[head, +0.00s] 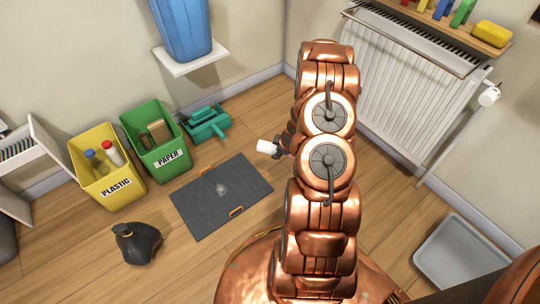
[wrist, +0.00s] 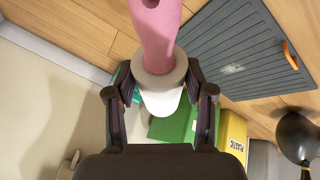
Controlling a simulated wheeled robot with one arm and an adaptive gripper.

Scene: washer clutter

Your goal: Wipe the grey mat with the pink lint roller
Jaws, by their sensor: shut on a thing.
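The dark grey mat (head: 205,207) lies on the wooden floor with orange handles at two edges and a pale smudge (head: 221,189) near its middle. It also shows in the wrist view (wrist: 212,50). The lint roller shows in the wrist view with a pink part (wrist: 155,30) and a white end (wrist: 162,98). My gripper (wrist: 161,108) is shut on it. In the head view the roller's white part (head: 266,147) sticks out left of my arm, beyond the mat's upper right side and apart from it. My arm hides most of the gripper there.
A yellow PLASTIC bin (head: 108,183) and a green PAPER bin (head: 158,150) stand left of and behind the mat. A green object (head: 207,122) sits by the wall. A dark rounded item (head: 136,243) is front left. A radiator (head: 408,95) and grey tray (head: 462,257) are right.

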